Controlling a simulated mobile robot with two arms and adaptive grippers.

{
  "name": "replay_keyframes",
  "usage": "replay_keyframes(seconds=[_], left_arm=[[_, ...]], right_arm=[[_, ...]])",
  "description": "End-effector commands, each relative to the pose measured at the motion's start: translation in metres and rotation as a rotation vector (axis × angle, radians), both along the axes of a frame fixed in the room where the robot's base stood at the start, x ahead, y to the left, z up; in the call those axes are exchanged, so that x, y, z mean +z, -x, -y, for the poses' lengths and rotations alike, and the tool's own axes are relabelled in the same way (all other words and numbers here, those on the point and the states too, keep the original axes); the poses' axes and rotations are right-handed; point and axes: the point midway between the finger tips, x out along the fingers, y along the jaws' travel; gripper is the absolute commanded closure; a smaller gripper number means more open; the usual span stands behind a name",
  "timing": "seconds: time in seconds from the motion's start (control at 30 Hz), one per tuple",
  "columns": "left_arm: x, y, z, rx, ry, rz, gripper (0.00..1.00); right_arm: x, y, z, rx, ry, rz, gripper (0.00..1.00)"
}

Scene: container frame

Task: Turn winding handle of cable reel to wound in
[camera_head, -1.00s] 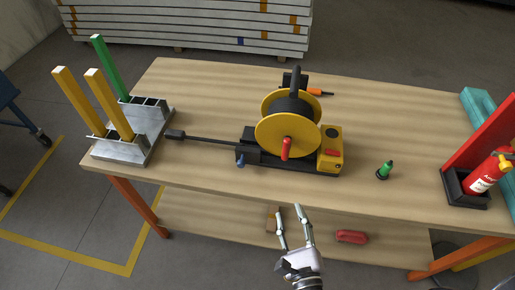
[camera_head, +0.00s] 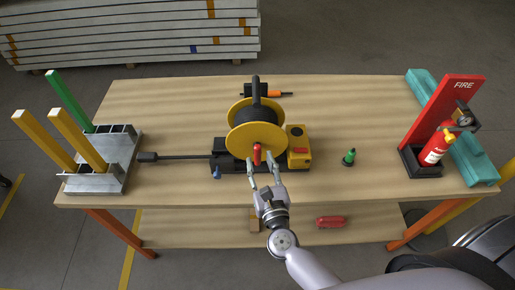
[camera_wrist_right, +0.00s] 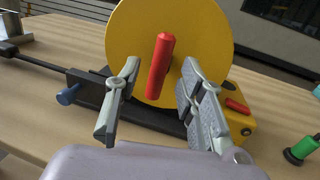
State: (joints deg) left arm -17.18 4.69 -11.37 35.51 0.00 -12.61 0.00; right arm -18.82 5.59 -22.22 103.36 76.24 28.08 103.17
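The cable reel (camera_head: 243,139) stands on the workbench, with yellow discs and a black drum. Its red winding handle (camera_head: 257,153) sticks out from the front disc. A black cable with a plug (camera_head: 148,157) runs out to the left. My right gripper (camera_head: 263,165) is open in front of the reel. In the right wrist view the red handle (camera_wrist_right: 160,66) shows between the spread fingers (camera_wrist_right: 150,90), just beyond their tips. I cannot tell whether they touch it. My left gripper is not in view.
A metal rack (camera_head: 105,165) with yellow and green posts stands left. A teal case (camera_head: 470,160) lies at the right edge. An orange-handled tool (camera_head: 275,94) lies behind the reel.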

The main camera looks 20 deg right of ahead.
Motion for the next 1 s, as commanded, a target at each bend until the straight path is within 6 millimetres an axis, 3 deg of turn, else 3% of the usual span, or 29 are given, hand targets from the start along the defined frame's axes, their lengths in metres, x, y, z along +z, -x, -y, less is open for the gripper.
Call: replay_keyframes(seconds=[0.1, 0.23, 0.63, 1.0], left_arm=[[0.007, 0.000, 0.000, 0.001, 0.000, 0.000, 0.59], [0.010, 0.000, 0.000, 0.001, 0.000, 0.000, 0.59], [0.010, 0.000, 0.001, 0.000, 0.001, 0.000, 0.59], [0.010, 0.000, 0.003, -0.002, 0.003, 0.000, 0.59]], right_arm=[[0.003, -0.020, 0.002, -0.001, 0.001, 0.002, 0.64], [0.001, -0.033, 0.002, 0.000, 0.001, 0.001, 0.64], [0.000, -0.039, 0.003, 0.000, 0.000, 0.000, 0.64], [0.000, -0.039, 0.002, 0.002, 0.000, -0.001, 0.89]])
